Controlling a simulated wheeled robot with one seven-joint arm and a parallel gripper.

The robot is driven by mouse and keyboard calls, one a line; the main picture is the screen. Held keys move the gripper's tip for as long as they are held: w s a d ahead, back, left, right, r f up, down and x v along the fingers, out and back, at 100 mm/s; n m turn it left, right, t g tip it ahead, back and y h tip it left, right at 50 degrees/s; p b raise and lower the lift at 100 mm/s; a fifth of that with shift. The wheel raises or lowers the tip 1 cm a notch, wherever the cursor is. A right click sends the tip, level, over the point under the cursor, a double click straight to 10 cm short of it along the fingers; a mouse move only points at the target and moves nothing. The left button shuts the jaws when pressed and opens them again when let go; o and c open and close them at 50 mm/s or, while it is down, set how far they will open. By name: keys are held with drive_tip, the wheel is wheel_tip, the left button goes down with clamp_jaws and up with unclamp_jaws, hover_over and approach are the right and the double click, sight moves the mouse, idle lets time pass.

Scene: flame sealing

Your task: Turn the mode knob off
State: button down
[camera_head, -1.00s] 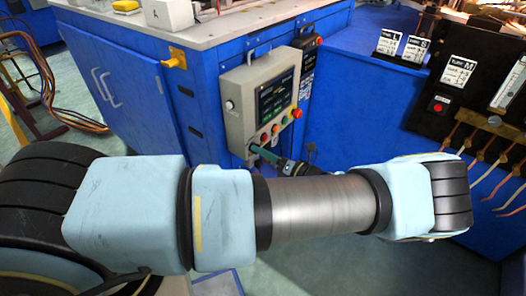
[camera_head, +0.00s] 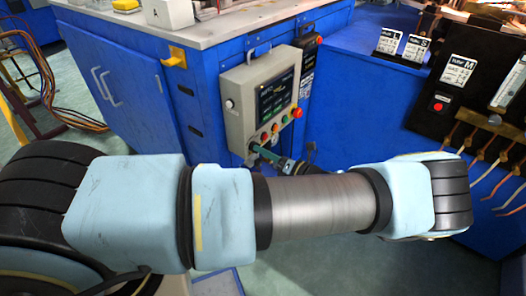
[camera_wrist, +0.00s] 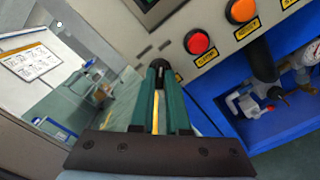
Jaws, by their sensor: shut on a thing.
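The control box (camera_head: 232,122) is a beige panel with a dark screen (camera_head: 277,96) and a row of coloured buttons. My gripper (camera_head: 257,150) reaches the lower left of its face. In the wrist view my green fingers (camera_wrist: 158,72) are closed around a small dark part at the panel, which I take to be the mode knob (camera_wrist: 158,64). Most of the knob is hidden between the fingertips, so its pointing direction cannot be read. A red button (camera_wrist: 198,42) and an orange button (camera_wrist: 241,10) sit to the right of the fingers.
A red button (camera_head: 297,113) sticks out at the box's right side. The box hangs on a blue cabinet (camera_head: 125,90). In the wrist view, hoses and a gauge (camera_wrist: 309,54) are at the right. A black board with copper tubes (camera_head: 482,119) stands at the far right.

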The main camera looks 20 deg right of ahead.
drive_tip(key=shift+n, duration=0.3)
drive_tip(key=n+b, duration=0.4)
drive_tip(key=n, duration=1.3)
drive_tip(key=shift+b, duration=0.35)
drive_tip(key=shift+n, duration=0.3)
drive_tip(key=c, duration=0.9)
unclamp_jaws()
drive_tip(key=shift+a, duration=0.1)
